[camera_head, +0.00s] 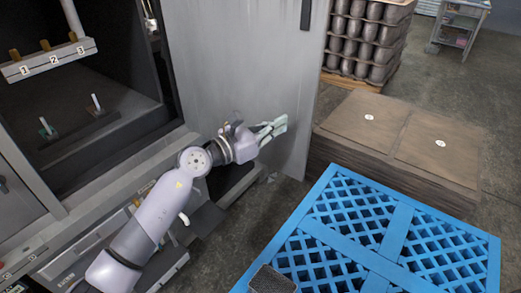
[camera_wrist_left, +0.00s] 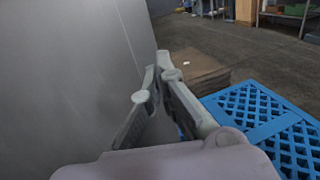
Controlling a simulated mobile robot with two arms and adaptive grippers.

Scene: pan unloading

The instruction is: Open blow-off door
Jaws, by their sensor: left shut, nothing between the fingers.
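The blow-off door (camera_head: 245,65) is a large grey metal panel standing swung out to the right of the dark cabinet opening in the head view. It fills the left side of the left wrist view (camera_wrist_left: 60,75). My left gripper (camera_head: 282,126) is in front of the lower right part of the door, near its free edge. Its fingers are shut and hold nothing; they also show in the left wrist view (camera_wrist_left: 152,78). I cannot tell whether they touch the door. My right gripper is not in view.
The cabinet interior has a bar numbered 1, 2, 3 (camera_head: 50,62). A blue lattice pallet (camera_head: 375,262) stands at the lower right. Stacked brown sheets (camera_head: 400,135) lie behind it, with a pallet of grey cylinders (camera_head: 365,40) farther back. Grey floor is free at the far right.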

